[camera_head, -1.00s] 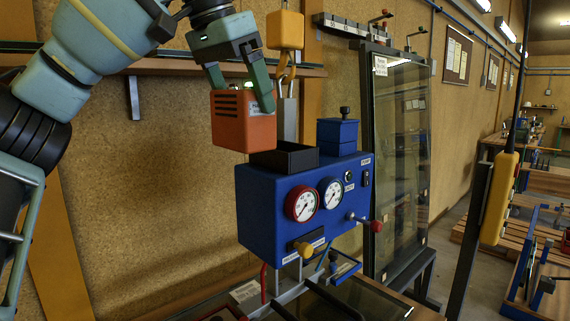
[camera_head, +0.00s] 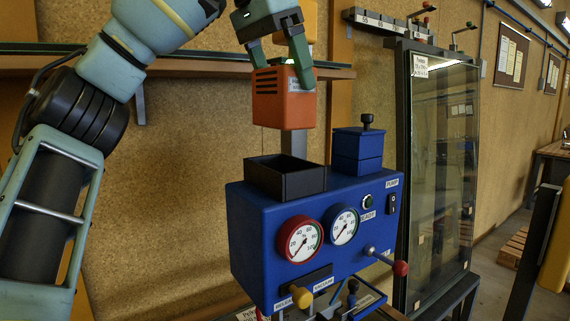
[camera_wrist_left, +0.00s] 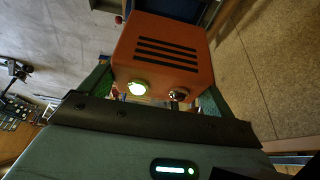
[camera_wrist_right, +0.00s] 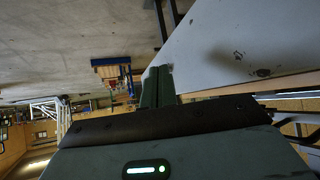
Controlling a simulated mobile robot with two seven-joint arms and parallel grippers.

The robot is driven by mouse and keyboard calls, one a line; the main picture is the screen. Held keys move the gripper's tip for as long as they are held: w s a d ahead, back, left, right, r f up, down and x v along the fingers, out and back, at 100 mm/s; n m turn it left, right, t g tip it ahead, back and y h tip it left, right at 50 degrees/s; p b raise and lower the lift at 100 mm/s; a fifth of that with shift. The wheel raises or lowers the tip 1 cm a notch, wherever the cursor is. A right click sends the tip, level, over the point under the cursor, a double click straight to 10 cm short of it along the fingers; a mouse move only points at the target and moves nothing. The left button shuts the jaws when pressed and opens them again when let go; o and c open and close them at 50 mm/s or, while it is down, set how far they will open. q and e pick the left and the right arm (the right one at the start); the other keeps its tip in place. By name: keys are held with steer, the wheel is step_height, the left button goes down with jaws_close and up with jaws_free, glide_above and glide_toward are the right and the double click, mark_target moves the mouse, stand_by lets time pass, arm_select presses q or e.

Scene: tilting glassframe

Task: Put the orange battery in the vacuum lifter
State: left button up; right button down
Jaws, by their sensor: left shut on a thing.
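The orange battery (camera_head: 283,100), a box with dark slots, hangs in my left gripper (camera_head: 283,76), whose fingers are shut on its sides. In the left wrist view the battery (camera_wrist_left: 163,55) shows two round metal terminals between the fingers. The vacuum lifter (camera_head: 262,215) is a blue housing with two gauges and levers. An open black tray (camera_head: 304,183) sits on its top left. The battery appears above this tray with a visible gap; its depth alignment is hard to judge. My right gripper (camera_wrist_right: 158,85) shows shut and empty in the right wrist view.
A blue block with a black knob (camera_head: 358,148) stands right of the tray on the lifter. A framed glass pane (camera_head: 442,170) stands to the right. A shelf (camera_head: 200,68) runs along the wall behind. A red-knobbed lever (camera_head: 400,268) sticks out from the lifter.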

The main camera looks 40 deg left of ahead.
mark_target(266, 88)
arm_select(q)
steer(key=shift+f, duration=2.55)
steer(key=shift+f, duration=2.05)
steer(key=shift+f, duration=0.1)
steer(key=o, duration=1.3)
steer(key=shift+f, duration=0.1)
steer(key=shift+o, duration=0.2)
steer(key=shift+v, duration=6.15)
